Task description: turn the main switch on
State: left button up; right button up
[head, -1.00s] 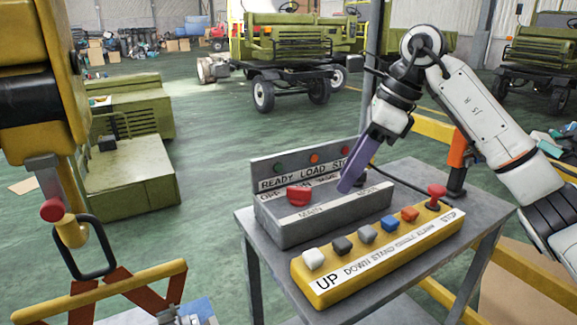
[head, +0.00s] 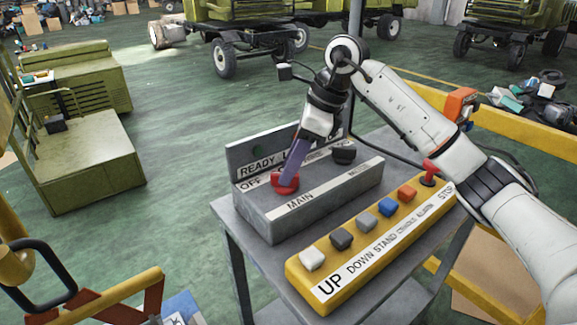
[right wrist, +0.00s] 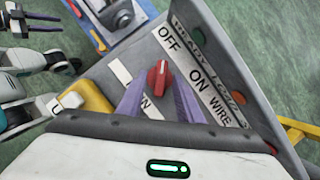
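The main switch is a red knob (head: 285,183) on the grey control box (head: 325,195), behind the MAIN label. In the right wrist view the knob (right wrist: 159,76) has a pale line that points roughly toward OFF; ON is printed farther along the strip. My right gripper (head: 287,172) is over the knob. In the right wrist view my right gripper (right wrist: 159,86) has its two purple fingers apart, one on each side of the knob; I cannot tell whether they touch it. My left gripper (right wrist: 55,23) shows at the upper left of the right wrist view, its fingers apart and empty.
A yellow button box (head: 375,245) with several coloured buttons and a red stop button (head: 429,172) stands in front of the grey box on the metal cart (head: 232,222). A black knob (head: 344,152) sits right of the switch. A yellow rail (head: 520,148) runs behind.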

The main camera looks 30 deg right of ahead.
jog(key=shift+w+a+f, duration=0.15)
jog(key=shift+f, duration=0.3)
grip_shut()
pick_arm(q)
jog(key=shift+w+r, duration=0.3)
jog(key=shift+w, duration=0.15)
